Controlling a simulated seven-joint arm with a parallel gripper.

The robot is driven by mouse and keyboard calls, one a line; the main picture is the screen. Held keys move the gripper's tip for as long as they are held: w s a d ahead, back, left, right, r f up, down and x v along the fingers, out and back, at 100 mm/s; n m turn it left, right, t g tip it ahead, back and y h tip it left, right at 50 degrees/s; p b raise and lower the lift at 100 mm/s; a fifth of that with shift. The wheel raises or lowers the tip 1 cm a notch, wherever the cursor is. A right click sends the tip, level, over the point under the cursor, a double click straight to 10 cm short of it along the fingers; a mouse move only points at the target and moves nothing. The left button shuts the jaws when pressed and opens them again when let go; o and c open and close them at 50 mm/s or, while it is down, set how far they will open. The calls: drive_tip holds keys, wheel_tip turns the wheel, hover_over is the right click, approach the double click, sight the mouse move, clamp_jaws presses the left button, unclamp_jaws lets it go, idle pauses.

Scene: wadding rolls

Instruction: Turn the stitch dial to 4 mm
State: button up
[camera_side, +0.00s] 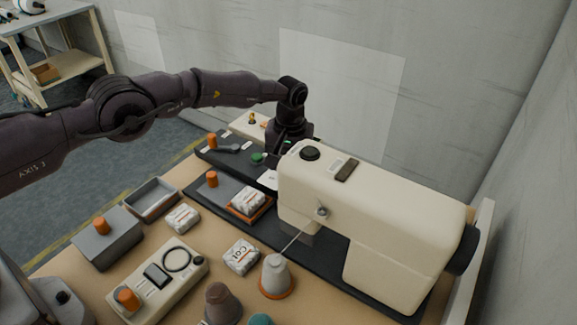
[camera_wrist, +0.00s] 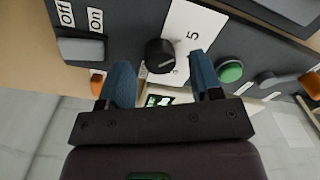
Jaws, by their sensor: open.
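The black stitch dial (camera_wrist: 158,54) sits on a dark panel beside a white card (camera_wrist: 190,22) that shows a 5. A faint light mark shows on the dial's lower part, but I cannot read its setting. My gripper (camera_wrist: 160,64) is open, with one blue finger on each side of the dial and visible gaps between; contact is not seen. In the side view, my gripper (camera_side: 287,137) points down behind the cream sewing machine (camera_side: 385,215); its fingertips and the dial are hidden there.
A green button (camera_wrist: 230,71) is just right of my right finger. An Off/On switch (camera_wrist: 80,49) is at the left. A grey lever (camera_side: 236,149) and orange knob (camera_side: 212,141) stand along the panel. Wrapped rolls (camera_side: 241,257) and a thread cone (camera_side: 276,274) are in front.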

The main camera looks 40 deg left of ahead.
drive_tip(key=shift+f, duration=0.8)
drive_tip(key=c, duration=0.9)
drive_tip(key=shift+m, duration=0.4)
drive_tip(key=m, duration=0.3)
drive_tip(key=shift+m, duration=0.3)
drive_tip(key=shift+s+m, duration=0.1)
drive_tip(key=shift+m, duration=2.1)
